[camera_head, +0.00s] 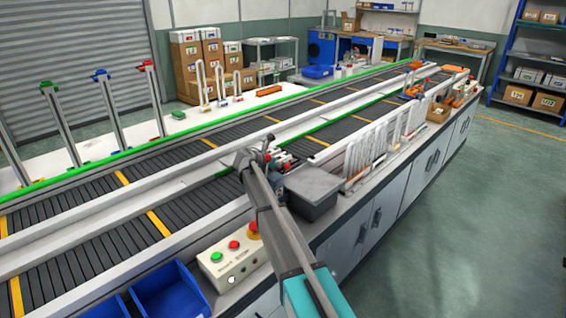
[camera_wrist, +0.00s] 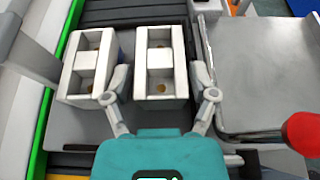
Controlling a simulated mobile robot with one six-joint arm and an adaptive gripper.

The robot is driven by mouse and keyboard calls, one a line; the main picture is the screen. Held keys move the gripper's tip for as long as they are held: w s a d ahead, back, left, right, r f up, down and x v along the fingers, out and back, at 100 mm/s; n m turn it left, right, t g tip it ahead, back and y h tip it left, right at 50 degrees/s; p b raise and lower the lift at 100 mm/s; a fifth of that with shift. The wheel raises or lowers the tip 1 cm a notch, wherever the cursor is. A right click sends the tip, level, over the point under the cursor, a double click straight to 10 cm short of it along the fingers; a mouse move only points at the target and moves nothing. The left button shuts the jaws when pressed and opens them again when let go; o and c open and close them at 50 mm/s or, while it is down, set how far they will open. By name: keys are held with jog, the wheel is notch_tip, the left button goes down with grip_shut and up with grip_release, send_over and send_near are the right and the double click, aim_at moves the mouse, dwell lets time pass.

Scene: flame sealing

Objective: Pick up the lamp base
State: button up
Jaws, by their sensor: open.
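Two white open blocks, each with two compartments, stand side by side in the wrist view; I take them to be lamp bases. The right lamp base (camera_wrist: 160,88) lies between my gripper's fingers, with the left finger in the gap between the blocks and the right finger along its right side. My gripper (camera_wrist: 160,72) is open; contact with the block cannot be told. The left lamp base (camera_wrist: 84,88) is outside the fingers. In the head view my gripper (camera_head: 258,157) is low over the near side of the conveyor line, and the blocks are mostly hidden or too small to tell.
A grey box (camera_head: 312,184) stands close to the right of my gripper. A control box (camera_head: 230,258) with buttons is nearer. Blue bins (camera_head: 170,292) are at the front. White upright panels (camera_head: 375,145) stand farther right along the bench.

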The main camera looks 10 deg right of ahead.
jog(key=c, duration=0.9)
jog(key=shift+r, duration=0.15)
notch_tip(320, 180, up, 10)
jog(key=p, duration=1)
dwell(0.4)
